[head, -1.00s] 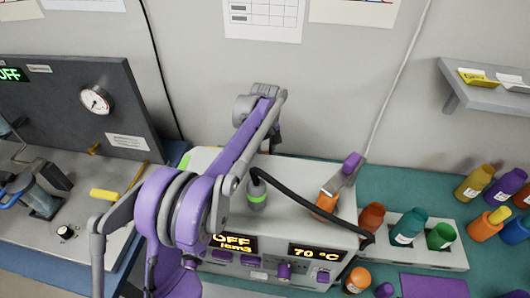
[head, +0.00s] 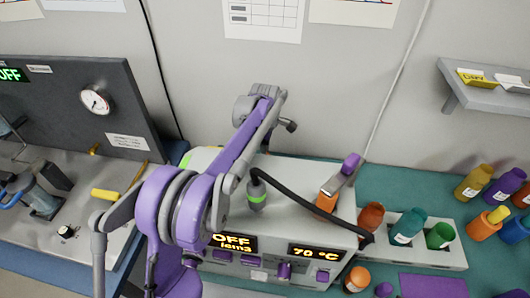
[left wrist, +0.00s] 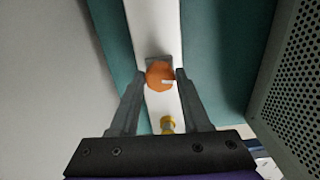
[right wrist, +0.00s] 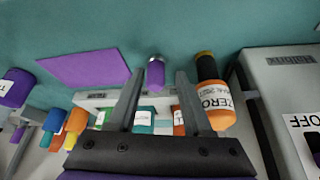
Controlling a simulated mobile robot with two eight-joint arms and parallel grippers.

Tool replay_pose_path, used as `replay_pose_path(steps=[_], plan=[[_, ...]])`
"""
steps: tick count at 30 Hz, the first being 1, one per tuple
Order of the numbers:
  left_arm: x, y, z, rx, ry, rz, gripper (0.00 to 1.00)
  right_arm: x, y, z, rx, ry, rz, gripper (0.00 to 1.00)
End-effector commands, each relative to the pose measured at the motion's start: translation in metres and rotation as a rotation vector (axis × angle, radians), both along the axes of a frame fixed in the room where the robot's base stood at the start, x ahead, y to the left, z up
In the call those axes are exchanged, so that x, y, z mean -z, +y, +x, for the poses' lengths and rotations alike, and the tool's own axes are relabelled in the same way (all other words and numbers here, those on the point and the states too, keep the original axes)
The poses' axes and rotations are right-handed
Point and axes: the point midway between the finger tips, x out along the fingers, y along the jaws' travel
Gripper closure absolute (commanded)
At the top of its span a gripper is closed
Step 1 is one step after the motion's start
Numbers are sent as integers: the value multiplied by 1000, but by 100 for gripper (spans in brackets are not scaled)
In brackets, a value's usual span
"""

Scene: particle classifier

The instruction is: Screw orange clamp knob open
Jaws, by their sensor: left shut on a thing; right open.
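In the head view my left arm reaches behind the machine with the displays, and the knob and fingertips are hidden. My right gripper (right wrist: 159,76) is open in the right wrist view, with a purple-topped vial (right wrist: 156,75) seen between its fingers; I cannot tell how far off the vial is.
The machine (head: 290,215) reads OFF and 70 °C, with a black hose (head: 310,205) over its top. Several coloured bottles stand in and around a white rack (head: 455,255) at right. A perforated panel (left wrist: 295,80) stands right of the left gripper.

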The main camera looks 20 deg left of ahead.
Motion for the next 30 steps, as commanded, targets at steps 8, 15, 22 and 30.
replay_pose_path(steps=[8,15,22,30], plan=[[0,0,0,-117,-1,0,100,0,0,0,0,0,0,50],[0,0,1,-153,-1,0,100,-1,0,0,0,0,0,50],[0,0,1,-155,-2,0,100,-1,0,0,0,0,0,50],[0,0,0,-154,-1,0,30,0,0,0,0,0,0,50]])
